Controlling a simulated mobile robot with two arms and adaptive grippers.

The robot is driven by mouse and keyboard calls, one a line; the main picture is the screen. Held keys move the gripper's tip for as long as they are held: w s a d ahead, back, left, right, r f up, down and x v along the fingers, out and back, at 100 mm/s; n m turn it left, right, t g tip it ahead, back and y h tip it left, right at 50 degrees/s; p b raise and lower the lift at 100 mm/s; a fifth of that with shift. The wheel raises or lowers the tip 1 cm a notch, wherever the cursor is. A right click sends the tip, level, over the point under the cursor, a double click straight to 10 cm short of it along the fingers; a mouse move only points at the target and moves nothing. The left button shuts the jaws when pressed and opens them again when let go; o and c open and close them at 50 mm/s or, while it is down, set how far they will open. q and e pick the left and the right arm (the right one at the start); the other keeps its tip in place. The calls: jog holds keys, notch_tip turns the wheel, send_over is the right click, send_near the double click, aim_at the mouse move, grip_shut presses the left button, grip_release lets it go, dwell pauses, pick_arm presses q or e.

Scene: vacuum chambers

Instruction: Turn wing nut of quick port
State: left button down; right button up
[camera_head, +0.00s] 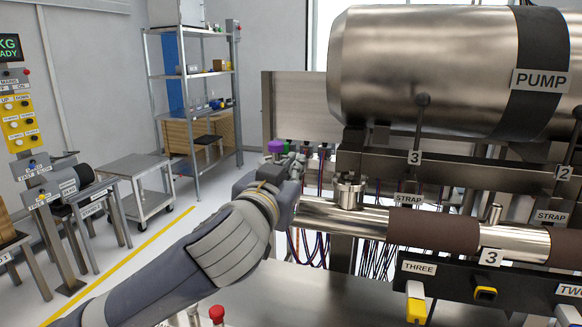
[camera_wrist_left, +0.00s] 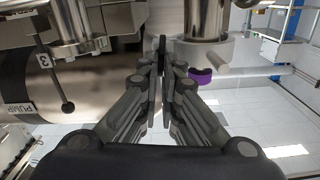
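My left gripper (camera_wrist_left: 160,68) is at the far end of my left arm in the head view (camera_head: 292,168), left of the steel pipe's end. In the left wrist view its two fingers are close together with a narrow gap. A thin dark upright piece (camera_wrist_left: 161,44), possibly the wing nut, shows at the fingertips; I cannot tell whether they grip it. Beside it, to the right, is a steel port with a pale clamp (camera_wrist_left: 206,52) around its end. In the head view my gripper hides the wing nut. My right gripper is out of view.
A purple knob (camera_head: 277,146) is close behind the gripper. The large steel pump cylinder (camera_head: 430,70) hangs above right. A brown-wrapped pipe (camera_head: 433,229) and hanging cables are to the right. A shelf rack (camera_head: 190,75) and a cart (camera_head: 137,180) stand at the back left, with open floor before them.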

pick_arm(q)
jog(key=shift+s+d+f+m+p, duration=0.15)
jog(key=shift+m+p, duration=0.45)
jog(key=shift+m, duration=0.7)
jog(key=shift+w+d+m+p, duration=0.15)
jog(key=shift+m+p, duration=0.45)
jog(key=shift+m, duration=0.7)
jog(key=shift+s+d, duration=0.1)
jog(key=c, duration=2.1)
grip_release()
jog(key=v, duration=1.2)
